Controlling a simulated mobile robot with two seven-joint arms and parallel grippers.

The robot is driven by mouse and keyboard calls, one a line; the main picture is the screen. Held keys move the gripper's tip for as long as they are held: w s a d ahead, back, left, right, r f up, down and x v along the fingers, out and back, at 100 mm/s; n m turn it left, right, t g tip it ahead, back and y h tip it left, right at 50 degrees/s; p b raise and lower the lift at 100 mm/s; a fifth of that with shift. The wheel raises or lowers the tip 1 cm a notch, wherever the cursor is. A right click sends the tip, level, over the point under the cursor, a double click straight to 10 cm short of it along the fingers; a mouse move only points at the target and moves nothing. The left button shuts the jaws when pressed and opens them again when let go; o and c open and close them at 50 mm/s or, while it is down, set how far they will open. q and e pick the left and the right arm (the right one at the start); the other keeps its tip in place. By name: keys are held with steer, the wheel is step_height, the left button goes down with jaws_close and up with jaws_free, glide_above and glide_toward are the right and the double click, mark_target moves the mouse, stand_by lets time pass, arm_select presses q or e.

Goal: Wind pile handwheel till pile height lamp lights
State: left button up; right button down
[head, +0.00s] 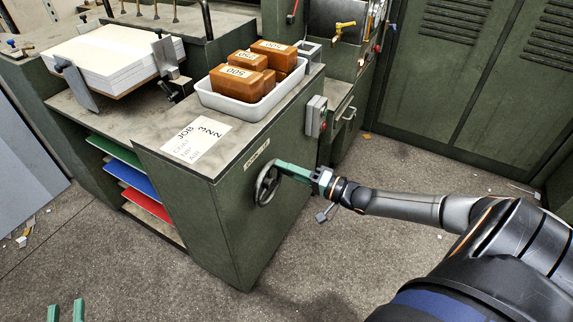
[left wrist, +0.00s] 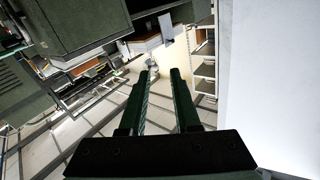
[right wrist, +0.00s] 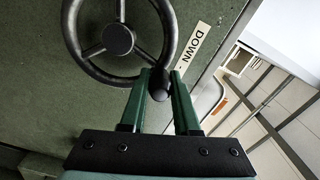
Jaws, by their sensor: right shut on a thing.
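The pile handwheel (head: 266,186) is a dark spoked wheel on the green cabinet side; the right wrist view shows its rim and hub (right wrist: 118,39). My right gripper (head: 284,168) is at the wheel's upper right, shut on its crank knob (right wrist: 159,90), which sits between the green fingertips (right wrist: 160,78). The pile (head: 112,52) is a white stack at the upper left. My left gripper (head: 67,311) shows only its fingertips at the bottom left; the left wrist view shows its fingers (left wrist: 160,80) apart and empty. I cannot make out a lit pile height lamp.
A DOWN label (right wrist: 195,46) is beside the wheel. A grey switch box (head: 316,116) is on the cabinet's right end. A white tray (head: 237,108) of brown blocks and a job sheet (head: 196,138) lie on top. The floor (head: 365,265) before the cabinet is mostly clear.

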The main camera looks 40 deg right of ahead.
steer(key=shift+d, duration=0.15)
steer(key=c, duration=0.7)
jaws_free()
steer(key=shift+o, duration=0.2)
steer(key=shift+s, duration=0.3)
arm_select(q)
steer(key=s+f+n+g+y+p, duration=0.1)
steer(key=s+f+g, duration=0.2)
steer(key=f, duration=0.5)
steer(key=s+f+n+g+y+p, duration=0.1)
steer(key=s+f+g, duration=0.3)
steer(key=f, duration=0.4)
steer(key=shift+f+g+p, duration=0.4)
steer(key=shift+p, duration=0.15)
arm_select(e)
steer(key=v, duration=1.1)
steer(key=shift+s+d, duration=0.2)
steer(key=shift+s, duration=0.15)
